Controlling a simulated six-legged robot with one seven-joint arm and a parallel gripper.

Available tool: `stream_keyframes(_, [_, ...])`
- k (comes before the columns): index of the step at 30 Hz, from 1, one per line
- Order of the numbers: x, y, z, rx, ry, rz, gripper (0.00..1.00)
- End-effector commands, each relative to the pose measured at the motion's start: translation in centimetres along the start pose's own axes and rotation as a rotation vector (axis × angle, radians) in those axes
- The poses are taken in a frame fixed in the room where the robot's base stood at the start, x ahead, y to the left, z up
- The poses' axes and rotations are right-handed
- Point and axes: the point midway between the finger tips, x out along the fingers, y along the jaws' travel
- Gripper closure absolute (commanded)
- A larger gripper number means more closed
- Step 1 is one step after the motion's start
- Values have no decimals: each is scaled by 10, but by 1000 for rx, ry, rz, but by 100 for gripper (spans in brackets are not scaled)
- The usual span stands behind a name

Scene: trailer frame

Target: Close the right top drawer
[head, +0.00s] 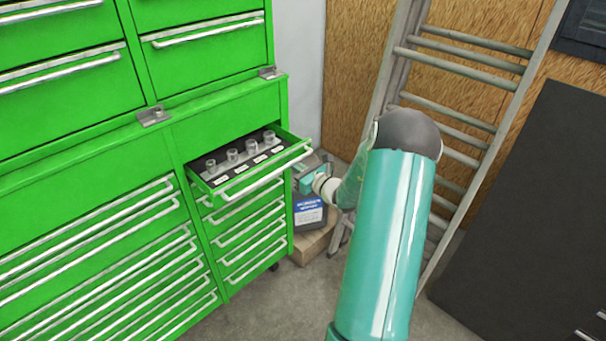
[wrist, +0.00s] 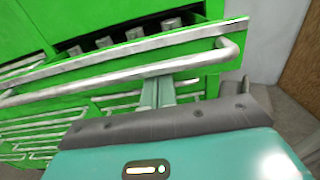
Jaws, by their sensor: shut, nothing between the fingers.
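The right top drawer (head: 249,163) of the green cabinet is pulled out in the head view. It holds several grey metal sockets and white labels on a dark liner. Its silver bar handle (head: 266,172) runs along the front, and the handle also spans the wrist view (wrist: 130,74). My gripper (head: 308,172) is just right of the drawer's front end in the head view. In the wrist view my shut, empty fingers (wrist: 158,92) point at the drawer front, at or just under the handle. I cannot tell if they touch it.
Closed drawers with silver handles (head: 250,226) lie below. A dark container with a blue and white label (head: 309,213) stands on a cardboard box (head: 313,242) right of the cabinet. A ladder (head: 466,95) leans on the wooden wall. Concrete floor (head: 290,300) is clear in front.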

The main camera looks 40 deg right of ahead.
Motion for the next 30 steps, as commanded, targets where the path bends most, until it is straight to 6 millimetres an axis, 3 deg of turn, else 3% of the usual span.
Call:
stream_keyframes(6, [59, 2, 1, -2, -4, 5, 100])
stream_keyframes(15, [125, 3, 1, -1, -4, 3, 100])
stream_keyframes(21, [150, 4, 1, -1, -3, 1, 100])
stream_keyframes(30, [163, 4, 3, -1, -4, 1, 100])
